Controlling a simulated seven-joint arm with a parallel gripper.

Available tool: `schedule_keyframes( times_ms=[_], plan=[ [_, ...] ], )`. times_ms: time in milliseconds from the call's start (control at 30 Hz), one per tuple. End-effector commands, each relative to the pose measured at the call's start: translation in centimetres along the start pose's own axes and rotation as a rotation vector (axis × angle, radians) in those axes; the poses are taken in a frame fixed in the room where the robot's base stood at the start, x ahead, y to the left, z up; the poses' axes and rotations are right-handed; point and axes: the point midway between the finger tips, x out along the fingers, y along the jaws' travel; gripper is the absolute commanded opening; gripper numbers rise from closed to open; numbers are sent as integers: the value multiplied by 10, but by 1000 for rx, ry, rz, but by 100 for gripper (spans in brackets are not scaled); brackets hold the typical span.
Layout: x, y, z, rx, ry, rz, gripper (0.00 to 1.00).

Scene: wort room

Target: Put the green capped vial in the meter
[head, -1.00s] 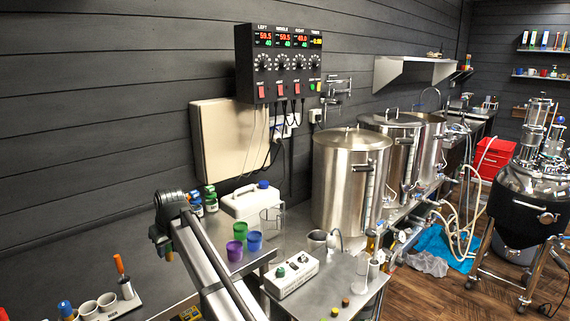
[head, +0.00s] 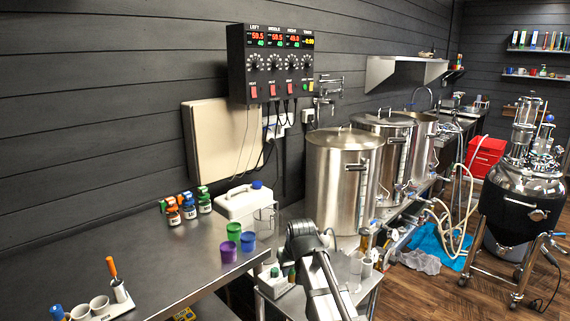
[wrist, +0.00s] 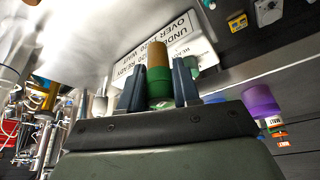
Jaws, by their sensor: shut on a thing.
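In the wrist view my gripper (wrist: 159,88) is shut on the green capped vial (wrist: 158,60). The green cap sits between the two fingers, and the amber body points away from the palm. Behind the vial is a white label panel (wrist: 133,48) with printed words such as UNDER, OVER and READY. In the head view the meter, a small white box (head: 268,286) on the low steel table, is partly hidden behind my arm. My gripper is mostly hidden there too. I cannot tell whether the vial touches the meter.
Green, blue and purple cups (head: 228,252) stand on the bench edge left of my arm. A white jug (head: 236,203) and several small bottles (head: 189,209) are behind them. Large steel kettles (head: 341,185) stand behind my arm. A rack with white cups (head: 99,306) is front left.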

Motion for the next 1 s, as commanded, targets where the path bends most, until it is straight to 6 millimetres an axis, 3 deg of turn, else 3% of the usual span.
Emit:
schedule_keyframes(
  times_ms=[33, 200, 433, 700, 1000],
  plan=[
    [-1, 18, 16, 32, 0, 13, 2],
    [-3, 67, 54, 130, -1, 52, 2],
    [-6, 110, 93, 225, -1, 90, 2],
    [-7, 127, 108, 265, 0, 106, 1],
    [-6, 116, 105, 249, 0, 99, 1]
  ],
)
